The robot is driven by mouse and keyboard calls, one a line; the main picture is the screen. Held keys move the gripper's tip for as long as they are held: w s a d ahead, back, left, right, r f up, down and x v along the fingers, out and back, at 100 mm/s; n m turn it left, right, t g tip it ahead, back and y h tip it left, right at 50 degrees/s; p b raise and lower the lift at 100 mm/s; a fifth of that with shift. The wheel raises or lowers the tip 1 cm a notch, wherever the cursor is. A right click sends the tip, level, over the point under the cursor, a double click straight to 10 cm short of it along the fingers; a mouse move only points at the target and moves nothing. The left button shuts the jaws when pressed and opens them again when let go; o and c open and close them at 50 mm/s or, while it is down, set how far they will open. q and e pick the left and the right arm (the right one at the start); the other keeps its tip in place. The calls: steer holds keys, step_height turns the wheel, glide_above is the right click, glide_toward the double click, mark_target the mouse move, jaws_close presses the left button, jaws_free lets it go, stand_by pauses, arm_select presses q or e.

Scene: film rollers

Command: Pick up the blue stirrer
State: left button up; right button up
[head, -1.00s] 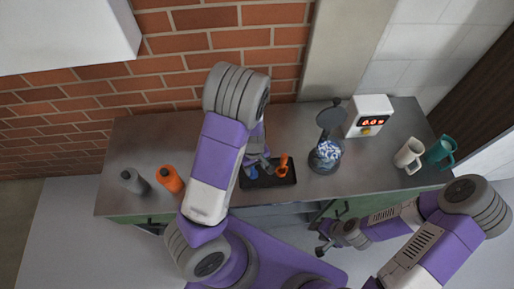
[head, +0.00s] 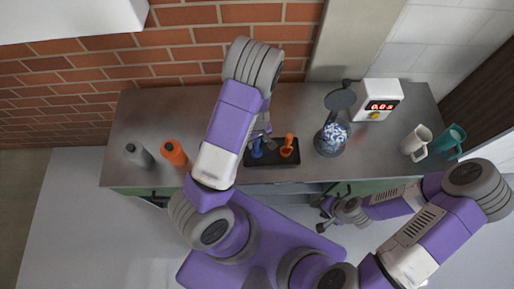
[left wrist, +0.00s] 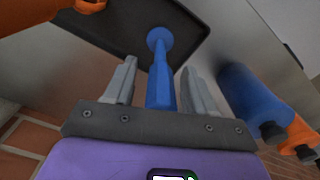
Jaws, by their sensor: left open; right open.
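The blue stirrer (head: 257,148) stands on the left part of a black tray (head: 272,159) on the counter. In the left wrist view, the blue stirrer (left wrist: 160,75) lies between the two open fingers of my left gripper (left wrist: 158,68), with gaps on both sides. My left gripper (head: 260,136) is over the tray in the head view, partly hidden by my arm. My right gripper (head: 324,216) is open and empty in front of the counter's front edge.
An orange stirrer (head: 288,145) stands on the same tray. A glass flask (head: 331,139), scale (head: 377,102) and two mugs (head: 416,143) are at right.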

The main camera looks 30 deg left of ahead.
arm_select(q)
steer(key=shift+r, duration=0.1)
jaws_close()
